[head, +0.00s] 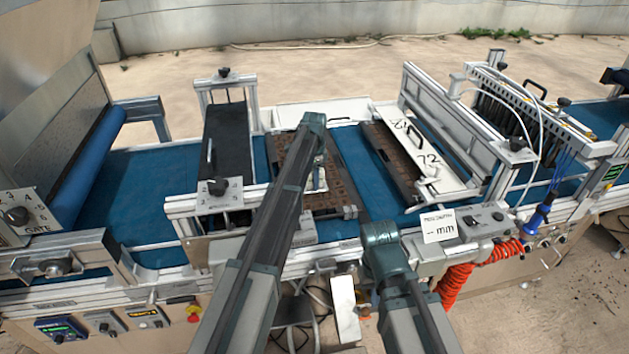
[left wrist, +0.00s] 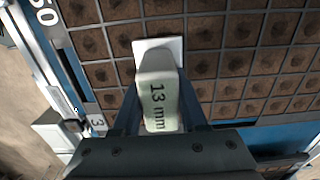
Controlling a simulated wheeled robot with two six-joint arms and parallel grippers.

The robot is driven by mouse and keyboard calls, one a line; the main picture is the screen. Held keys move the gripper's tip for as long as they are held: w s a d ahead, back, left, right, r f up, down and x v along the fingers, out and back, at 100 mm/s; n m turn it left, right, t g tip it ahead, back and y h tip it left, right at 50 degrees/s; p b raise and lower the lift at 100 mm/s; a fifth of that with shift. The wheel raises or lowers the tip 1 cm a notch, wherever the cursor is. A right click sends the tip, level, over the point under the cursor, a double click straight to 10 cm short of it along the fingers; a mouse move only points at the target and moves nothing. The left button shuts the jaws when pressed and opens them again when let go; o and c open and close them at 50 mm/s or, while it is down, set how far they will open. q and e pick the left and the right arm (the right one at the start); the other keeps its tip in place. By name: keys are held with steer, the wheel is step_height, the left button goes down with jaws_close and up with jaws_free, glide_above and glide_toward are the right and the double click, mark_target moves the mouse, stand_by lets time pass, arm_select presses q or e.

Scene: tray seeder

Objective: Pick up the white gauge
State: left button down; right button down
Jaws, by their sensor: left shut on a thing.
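The white gauge (left wrist: 157,98), a block marked "13 mm" with a flat white foot, is between the fingers of my left gripper (left wrist: 157,112), which is shut on it. It is over a brown tray of soil-filled cells (left wrist: 218,64); I cannot tell whether its foot touches the tray. In the head view my left arm reaches over the same tray (head: 335,200), and a small white part of the gauge (head: 317,181) shows below the wrist. The gripper's fingers are mostly hidden there. My right arm is at the lower middle; I cannot make out its gripper.
A white plate marked "72" (head: 428,158) lies over a second brown tray (head: 388,160) on the blue belt (head: 350,150). A card reading "-- mm" (head: 439,225) stands at the front edge. Metal frames cross the belt on both sides. A red coiled hose (head: 455,280) hangs at the right.

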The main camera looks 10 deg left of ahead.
arm_select(q)
steer(key=shift+r+p, duration=0.8)
steer(key=shift+p, duration=0.05)
steer(key=shift+s+d+r+p, duration=0.15)
steer(key=shift+r+p, duration=0.45)
steer(key=shift+s+d+r+p, duration=0.1)
steer(key=shift+d+r+p, duration=0.05)
steer(key=shift+r+p, duration=0.4)
steer(key=s+d, duration=0.2)
steer(key=d, duration=0.2)
steer(key=s+d, duration=0.3)
steer(key=d, duration=0.1)
steer(key=s+d+r+p, duration=0.1)
steer(key=s+d, duration=0.2)
steer(key=d, duration=0.1)
steer(key=shift+s+d, duration=0.25)
steer(key=shift+d, duration=0.05)
steer(key=shift+r, duration=0.1)
